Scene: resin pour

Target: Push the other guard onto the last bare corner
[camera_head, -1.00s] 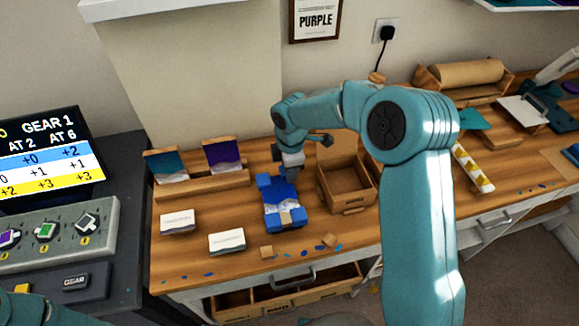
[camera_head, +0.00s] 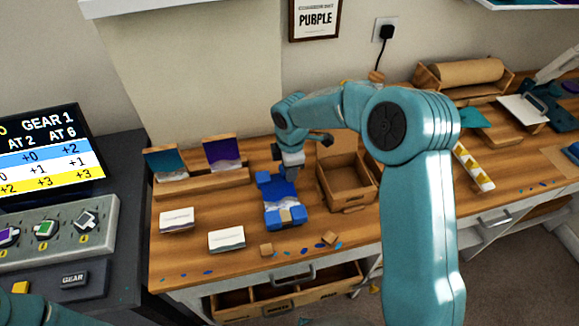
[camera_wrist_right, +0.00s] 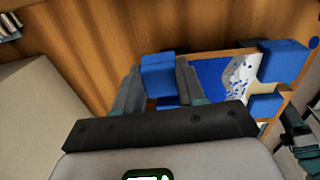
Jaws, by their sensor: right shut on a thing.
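A blue-and-white piece (camera_head: 284,191) lies on the wooden bench, with blue guards on corners, one (camera_head: 264,178) at its back left. My right gripper (camera_head: 291,172) is over the back right corner. In the right wrist view its jaws are shut on a blue guard (camera_wrist_right: 158,72) at the left end of the piece (camera_wrist_right: 211,73). Two more blue guards (camera_wrist_right: 284,60) (camera_wrist_right: 265,106) show at the piece's right end. I cannot tell whether the held guard is fully seated. My left gripper is out of view.
An open wooden box (camera_head: 346,186) stands close right of the piece.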

